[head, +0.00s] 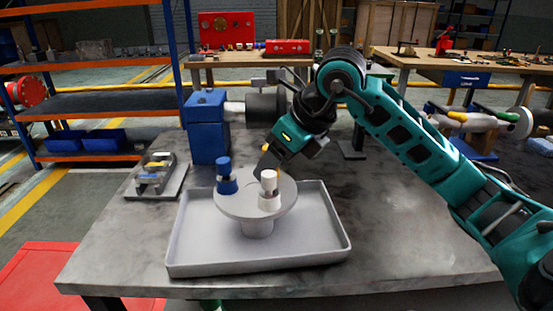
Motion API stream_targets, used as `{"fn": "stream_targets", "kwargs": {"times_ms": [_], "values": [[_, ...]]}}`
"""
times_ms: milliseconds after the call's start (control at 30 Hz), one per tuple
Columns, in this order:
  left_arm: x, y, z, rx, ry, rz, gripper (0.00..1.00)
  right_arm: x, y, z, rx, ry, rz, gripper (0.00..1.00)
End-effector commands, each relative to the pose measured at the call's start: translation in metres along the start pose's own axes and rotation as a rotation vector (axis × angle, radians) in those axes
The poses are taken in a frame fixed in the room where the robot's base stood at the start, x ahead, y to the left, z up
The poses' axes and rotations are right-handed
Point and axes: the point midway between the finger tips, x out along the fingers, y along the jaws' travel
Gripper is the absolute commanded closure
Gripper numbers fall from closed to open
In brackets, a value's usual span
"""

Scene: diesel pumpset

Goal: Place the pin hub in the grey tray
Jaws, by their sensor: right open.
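The pin hub (243,201) is a light grey round plate on a short stem, with a blue pin (226,178) and a white pin (269,190) upright on it. It stands upright inside the grey tray (190,262), and its stem appears to rest on the tray floor. My right gripper (262,170) is open at the far edge of the plate, behind the white pin. One dark finger shows there; the other is hard to make out. Whether the finger touches the plate cannot be told. My left gripper is not in view.
A blue block machine with a dark cylinder (267,107) stands behind the tray. A small grey tray of parts (158,182) lies to the left. The grey table (400,230) is clear on the right. Orange-and-blue shelving (100,103) stands at left.

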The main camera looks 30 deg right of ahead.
Motion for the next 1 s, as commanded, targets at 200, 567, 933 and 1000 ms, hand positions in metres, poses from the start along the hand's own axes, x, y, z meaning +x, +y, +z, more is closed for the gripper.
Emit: {"fn": "stream_targets", "kwargs": {"times_ms": [200,567,933,1000], "values": [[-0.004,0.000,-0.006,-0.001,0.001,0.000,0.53,-0.028,-0.001,0.002,-0.001,-0.002,-0.004,0.40],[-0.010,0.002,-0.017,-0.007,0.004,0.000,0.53,-0.102,-0.001,0.002,0.000,-0.003,-0.003,0.40],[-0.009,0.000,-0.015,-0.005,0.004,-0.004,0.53,-0.122,0.000,0.001,0.000,0.000,0.000,0.40],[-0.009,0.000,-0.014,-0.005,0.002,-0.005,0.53,-0.122,0.000,0.001,0.000,0.000,0.000,0.40]]}}
